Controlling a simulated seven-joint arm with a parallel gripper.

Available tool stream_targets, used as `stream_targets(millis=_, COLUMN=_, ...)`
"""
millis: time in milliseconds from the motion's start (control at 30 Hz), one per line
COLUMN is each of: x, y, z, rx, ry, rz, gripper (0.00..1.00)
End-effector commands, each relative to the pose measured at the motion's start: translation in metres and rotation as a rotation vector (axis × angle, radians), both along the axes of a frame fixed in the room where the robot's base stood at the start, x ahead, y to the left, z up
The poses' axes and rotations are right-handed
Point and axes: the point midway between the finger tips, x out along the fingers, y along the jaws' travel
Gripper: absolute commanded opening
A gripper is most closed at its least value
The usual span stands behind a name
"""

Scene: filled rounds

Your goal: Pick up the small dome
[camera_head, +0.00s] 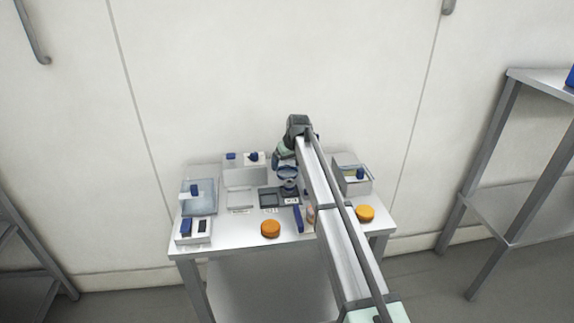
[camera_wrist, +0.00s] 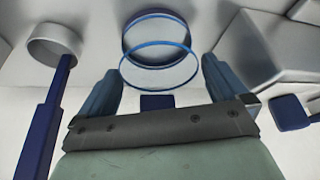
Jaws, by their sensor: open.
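What looks like the small dome (camera_wrist: 158,72) is a clear round piece with a thin blue rim, seen in the wrist view ahead of and between my fingers. A second blue-rimmed round shape (camera_wrist: 153,32) with a grey inside shows just beyond it; I cannot tell whether both belong to one object. In the head view a blue-rimmed round thing (camera_head: 288,173) is below my gripper (camera_head: 284,157), partly hidden by my arm. In the wrist view my gripper (camera_wrist: 161,70) is open, one finger on each side of the clear piece. Contact cannot be told.
The metal table (camera_head: 235,241) holds a clear-lidded box (camera_head: 199,202) at left, a tray with dark slots (camera_head: 193,232), a grey box (camera_head: 352,182) at right, and orange discs (camera_head: 270,229) (camera_head: 365,213) near the front. A blue bar (camera_head: 298,218) lies close by my arm.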

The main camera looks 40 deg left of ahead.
Motion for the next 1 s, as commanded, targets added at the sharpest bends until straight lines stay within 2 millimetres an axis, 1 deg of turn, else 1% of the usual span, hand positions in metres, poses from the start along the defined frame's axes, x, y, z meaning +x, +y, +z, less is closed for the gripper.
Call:
stream_targets(millis=33, x=0.002, y=0.0032, z=-0.0068, rx=-0.001, ry=0.0, rz=0.0, gripper=1.0)
stream_targets(millis=133, x=0.0032, y=0.0057, z=-0.0144, rx=0.0, ry=0.0, rz=0.0, gripper=1.0)
stream_targets(millis=367, x=0.0032, y=0.0058, z=-0.0154, rx=0.001, ry=0.0, rz=0.0, gripper=1.0)
stream_targets(millis=767, x=0.0031, y=0.0056, z=-0.015, rx=0.001, ry=0.0, rz=0.0, gripper=0.62)
stream_targets(millis=1000, x=0.0032, y=0.0057, z=-0.0136, rx=0.001, ry=0.0, rz=0.0, gripper=0.62)
